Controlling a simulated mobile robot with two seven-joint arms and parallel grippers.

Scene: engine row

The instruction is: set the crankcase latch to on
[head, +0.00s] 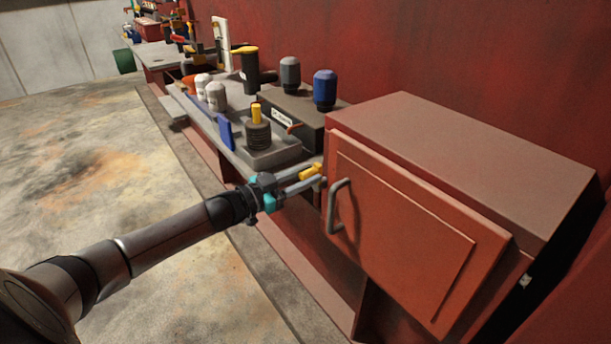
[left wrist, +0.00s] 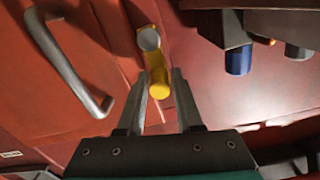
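The crankcase latch is a small yellow lever (head: 311,171) beside the handle edge of the red cabinet door. In the left wrist view the yellow lever (left wrist: 159,82) hangs from a round grey pivot (left wrist: 149,40) on a red surface. My left gripper (head: 309,179) is at the lever. In the left wrist view its two fingers (left wrist: 160,90) are apart, one on each side of the lever, with small gaps seen. My right gripper is not in view.
The red cabinet door (head: 405,225) has a grey bar handle (head: 336,207), close right of my left gripper. A bench behind holds a grey tray (head: 270,155), a dark box (head: 300,112) and several bottles. Open floor (head: 90,180) lies left.

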